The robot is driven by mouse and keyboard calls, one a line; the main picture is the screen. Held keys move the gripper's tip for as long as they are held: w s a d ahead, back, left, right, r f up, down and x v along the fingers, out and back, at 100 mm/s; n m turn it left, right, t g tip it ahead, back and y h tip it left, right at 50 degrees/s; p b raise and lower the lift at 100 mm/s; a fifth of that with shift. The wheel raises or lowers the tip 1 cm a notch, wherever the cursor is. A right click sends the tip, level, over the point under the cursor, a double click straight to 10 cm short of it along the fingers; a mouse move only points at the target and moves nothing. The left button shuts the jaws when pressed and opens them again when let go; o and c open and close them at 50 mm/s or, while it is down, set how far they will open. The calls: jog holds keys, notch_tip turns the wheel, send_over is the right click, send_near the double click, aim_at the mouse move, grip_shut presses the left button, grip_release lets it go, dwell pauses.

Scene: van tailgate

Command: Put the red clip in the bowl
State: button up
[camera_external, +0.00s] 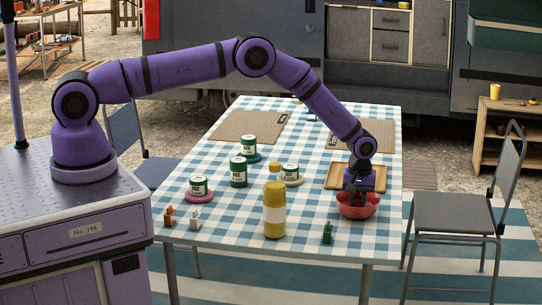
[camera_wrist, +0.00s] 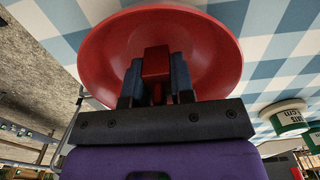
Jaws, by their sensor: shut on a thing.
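The red bowl (camera_external: 362,211) stands on the checked table near its right side. My gripper (camera_external: 357,193) points down into the bowl's mouth. In the wrist view the bowl (camera_wrist: 105,50) lies behind my gripper's fingers (camera_wrist: 156,78). The fingers are shut on the red clip (camera_wrist: 156,63), which shows between them against the inside of the bowl. I cannot tell whether the clip touches the bowl. In the external view the clip is hidden by the gripper and the bowl's rim.
A wooden tray (camera_external: 338,179) lies behind the bowl. A green clip (camera_external: 327,234) stands in front of it. A yellow bottle (camera_external: 274,211) and several green-and-white cans (camera_external: 239,172) are to the left. Orange (camera_external: 169,217) and white (camera_external: 195,219) clips stand at the front left.

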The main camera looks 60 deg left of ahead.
jog(key=shift+f, duration=1)
jog(key=shift+f, duration=0.15)
jog(key=o, duration=0.6)
